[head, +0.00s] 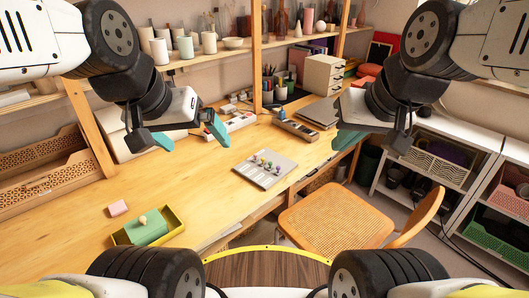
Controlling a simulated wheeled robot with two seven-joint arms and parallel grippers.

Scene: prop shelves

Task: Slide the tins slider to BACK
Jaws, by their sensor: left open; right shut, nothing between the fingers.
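A pale flat panel (265,169) with several slots and small coloured knobs lies on the wooden table, near its front edge. A long, narrow grey-brown unit (298,129) with a blue piece at its far end lies behind it. No label is readable, so I cannot tell which part is the tins slider or where it is set. My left gripper (190,137) is open and empty, above the table to the left of the panel. My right gripper (348,140) is shut and empty, to the right of the panel and apart from it.
A yellow tray (177,221) with a green box and a pink block (118,208) are at the front left. A wicker chair (335,218) stands at the table's front edge. A white drawer unit (322,75) is at the back. The table's left middle is clear.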

